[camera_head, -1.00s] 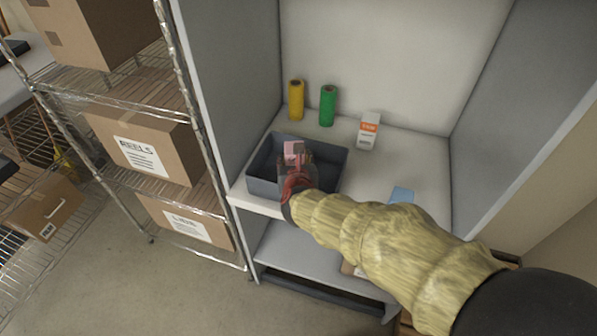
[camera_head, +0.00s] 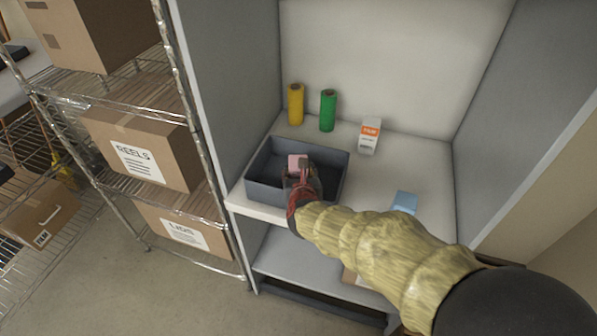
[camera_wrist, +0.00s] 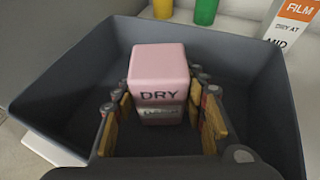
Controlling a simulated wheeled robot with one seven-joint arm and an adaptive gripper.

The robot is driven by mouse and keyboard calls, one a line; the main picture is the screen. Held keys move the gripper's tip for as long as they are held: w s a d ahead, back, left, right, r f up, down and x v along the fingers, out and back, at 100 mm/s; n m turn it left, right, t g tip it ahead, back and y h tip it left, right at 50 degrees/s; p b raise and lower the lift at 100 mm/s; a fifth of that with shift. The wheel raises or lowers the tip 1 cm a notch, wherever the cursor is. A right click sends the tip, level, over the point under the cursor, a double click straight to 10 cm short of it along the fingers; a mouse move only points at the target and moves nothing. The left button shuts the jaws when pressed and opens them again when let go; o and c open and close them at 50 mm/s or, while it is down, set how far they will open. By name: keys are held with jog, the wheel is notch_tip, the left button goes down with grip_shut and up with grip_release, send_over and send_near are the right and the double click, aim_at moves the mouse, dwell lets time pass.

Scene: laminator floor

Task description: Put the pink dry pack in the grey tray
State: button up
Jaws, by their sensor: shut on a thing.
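The pink dry pack (camera_wrist: 158,72), a small block marked DRY, is held between the two fingers of my gripper (camera_wrist: 160,120). In the head view the pack (camera_head: 297,161) shows at the tip of my gripper (camera_head: 301,172), within the outline of the grey tray. The grey tray (camera_head: 262,187) is a dark open box on the white shelf. In the wrist view its walls (camera_wrist: 272,98) surround the pack and the fingers. I cannot tell whether the pack's underside touches the tray floor.
A yellow roll (camera_head: 296,105), a green roll (camera_head: 328,111) and a white and orange film box (camera_head: 369,136) stand behind the tray. A blue item (camera_head: 404,202) lies to its right. A grey side panel (camera_head: 232,90) rises at the left.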

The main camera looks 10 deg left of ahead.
jog(key=shift+s+f+b, duration=0.1)
jog(key=shift+f+b, duration=0.25)
jog(key=shift+s+d+f+b, duration=0.15)
jog(key=shift+f+b, duration=0.25)
jog(key=shift+f, duration=0.15)
jog(key=o, duration=1.2)
jog(key=shift+s+f, duration=0.1)
jog(key=shift+f, duration=0.1)
jog(key=shift+o, duration=0.6)
jog(key=r+p, duration=0.1)
jog(key=p, duration=0.1)
jog(key=shift+r+p, duration=0.35)
jog(key=shift+r, duration=0.05)
jog(key=p+v, duration=0.2)
jog(key=v, duration=0.9)
jog(key=shift+r+p, duration=0.4)
jog(key=shift+r, duration=0.05)
jog(key=shift+s+r, duration=0.1)
